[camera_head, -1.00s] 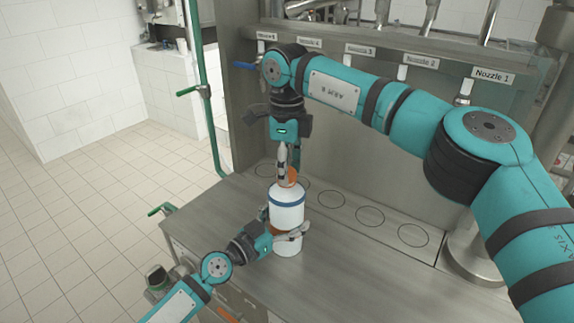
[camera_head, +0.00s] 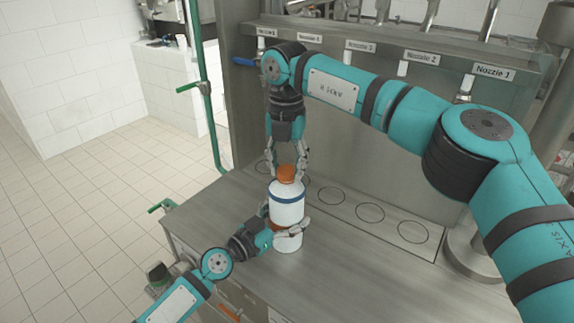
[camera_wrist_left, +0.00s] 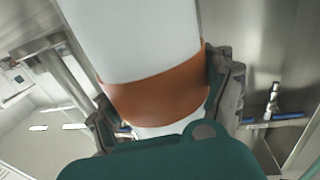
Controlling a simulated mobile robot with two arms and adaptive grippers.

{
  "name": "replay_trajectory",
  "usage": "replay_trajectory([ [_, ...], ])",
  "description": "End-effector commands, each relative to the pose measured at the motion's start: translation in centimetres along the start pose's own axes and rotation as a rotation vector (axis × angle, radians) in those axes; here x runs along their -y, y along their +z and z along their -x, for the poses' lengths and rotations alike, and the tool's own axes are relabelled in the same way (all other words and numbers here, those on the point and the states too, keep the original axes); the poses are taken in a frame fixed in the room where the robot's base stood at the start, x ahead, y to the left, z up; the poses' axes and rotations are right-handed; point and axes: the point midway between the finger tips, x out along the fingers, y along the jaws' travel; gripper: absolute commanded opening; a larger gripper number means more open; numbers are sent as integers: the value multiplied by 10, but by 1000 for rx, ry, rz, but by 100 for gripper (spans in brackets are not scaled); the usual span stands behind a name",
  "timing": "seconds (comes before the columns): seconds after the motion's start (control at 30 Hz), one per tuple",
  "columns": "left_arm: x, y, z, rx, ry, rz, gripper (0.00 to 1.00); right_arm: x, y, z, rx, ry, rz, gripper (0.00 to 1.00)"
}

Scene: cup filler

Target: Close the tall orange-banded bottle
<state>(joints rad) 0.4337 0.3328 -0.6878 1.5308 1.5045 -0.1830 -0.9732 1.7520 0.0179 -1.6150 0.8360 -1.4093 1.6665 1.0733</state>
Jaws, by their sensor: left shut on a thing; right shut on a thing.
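The tall white bottle (camera_head: 287,210) stands upright on the counter, with a blue band around its upper body. Its orange band is mostly hidden by my left gripper in the head view but shows clearly in the left wrist view (camera_wrist_left: 155,92). An orange cap (camera_head: 286,172) sits on top of the bottle. My left gripper (camera_head: 290,230) is shut around the bottle's lower body at the orange band. My right gripper (camera_head: 287,176) points down from above, with its fingers on both sides of the cap, shut on it.
The metal counter (camera_head: 350,265) is clear at the front right. A row of marked circles (camera_head: 370,213) runs along its back, under labelled nozzles (camera_head: 466,86). A green pipe (camera_head: 207,110) stands at the left edge.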

Motion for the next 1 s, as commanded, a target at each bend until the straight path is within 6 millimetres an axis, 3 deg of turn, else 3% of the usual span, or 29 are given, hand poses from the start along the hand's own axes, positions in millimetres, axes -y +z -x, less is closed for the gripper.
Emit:
replay_trajectory([
  [0.63, 0, 0, 0, 1, 0, -2, 0, 0, 2, 1, -2, 6, -1476, 29],
  [0.7, 0, 0, 0, 1, 0, -2, 0, 0, 2, 1, -3, 6, -1580, 29],
  [0.83, 0, 0, 0, 1, 0, -2, 0, 0, 3, 1, -3, 6, -1565, 29],
  [0.87, 0, 0, 0, 1, 0, -2, 0, 0, 3, 0, -3, 6, -1565, 40],
  [1.0, 0, 0, 0, 1, 0, -2, 0, 0, 2, 0, -3, 5, -1564, 58],
])
